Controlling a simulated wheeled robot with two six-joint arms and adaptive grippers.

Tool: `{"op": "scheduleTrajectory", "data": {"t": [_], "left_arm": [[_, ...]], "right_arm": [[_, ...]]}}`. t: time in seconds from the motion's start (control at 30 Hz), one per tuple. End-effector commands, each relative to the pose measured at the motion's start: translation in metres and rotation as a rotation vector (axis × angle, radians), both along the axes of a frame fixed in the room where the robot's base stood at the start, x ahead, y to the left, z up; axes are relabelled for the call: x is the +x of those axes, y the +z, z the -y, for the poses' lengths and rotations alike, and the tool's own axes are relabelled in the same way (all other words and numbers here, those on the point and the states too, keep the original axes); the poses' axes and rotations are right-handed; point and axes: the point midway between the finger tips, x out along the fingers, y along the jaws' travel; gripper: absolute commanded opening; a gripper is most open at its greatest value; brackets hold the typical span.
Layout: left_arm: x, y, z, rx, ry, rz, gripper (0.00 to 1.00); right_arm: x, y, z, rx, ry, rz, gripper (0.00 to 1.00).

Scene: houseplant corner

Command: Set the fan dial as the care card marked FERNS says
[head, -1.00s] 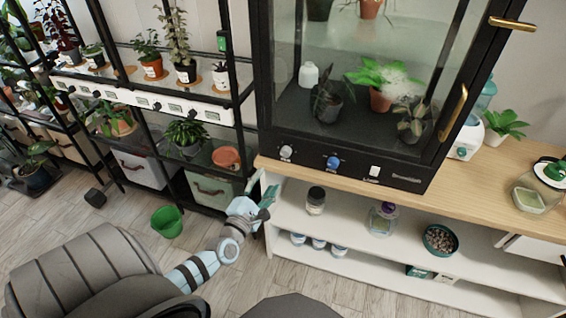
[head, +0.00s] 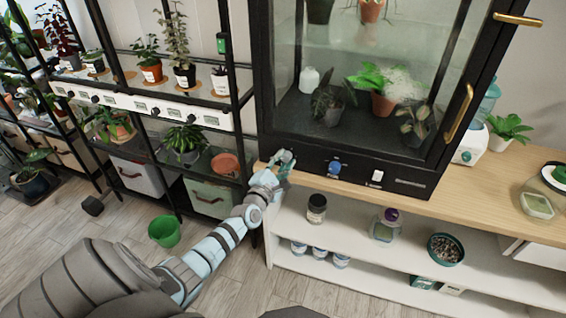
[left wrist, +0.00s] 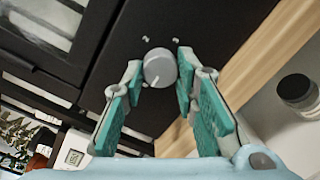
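A light grey round dial (left wrist: 160,68) with a small pointer line toward its lower edge sits on the black cabinet front in the left wrist view. My left gripper (left wrist: 158,72) is open, its teal fingers on either side of this dial; I cannot tell whether they touch it. In the head view my left gripper (head: 285,160) is at the left end of the cabinet's lower panel and hides this dial. A blue dial (head: 334,168) is farther right on the panel. No label is readable, and I cannot make out a card marked FERNS. My right gripper is not in view.
The glass plant cabinet (head: 345,155) stands on a wooden-topped shelf unit (head: 475,190). A dark-lidded jar (head: 317,208) and a purple-capped bottle (head: 385,225) stand on the shelf below. A green bucket (head: 164,228) is on the floor at left. A white switch (head: 377,176) is right of the blue dial.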

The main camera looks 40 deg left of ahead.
Motion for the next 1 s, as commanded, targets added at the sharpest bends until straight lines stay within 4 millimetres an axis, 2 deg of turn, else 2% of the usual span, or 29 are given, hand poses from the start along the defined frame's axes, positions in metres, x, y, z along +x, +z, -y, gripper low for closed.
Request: {"op": "scheduleTrajectory", "data": {"t": [0.03,0.1,0.57,1.0], "left_arm": [[0.0,0.0,0.0,0.0,0.0,0.0,0.1],[0.0,0.0,0.0,0.0,0.0,0.0,0.0],[0.0,0.001,0.0,0.086,-0.001,-0.032,0.0],[0.0,0.004,0.0,0.426,0.0,-0.152,0.0]], "right_arm": [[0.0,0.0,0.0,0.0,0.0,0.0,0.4],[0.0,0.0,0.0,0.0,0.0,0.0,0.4],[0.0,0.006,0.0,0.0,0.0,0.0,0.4],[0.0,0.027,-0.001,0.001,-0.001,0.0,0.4]]}}
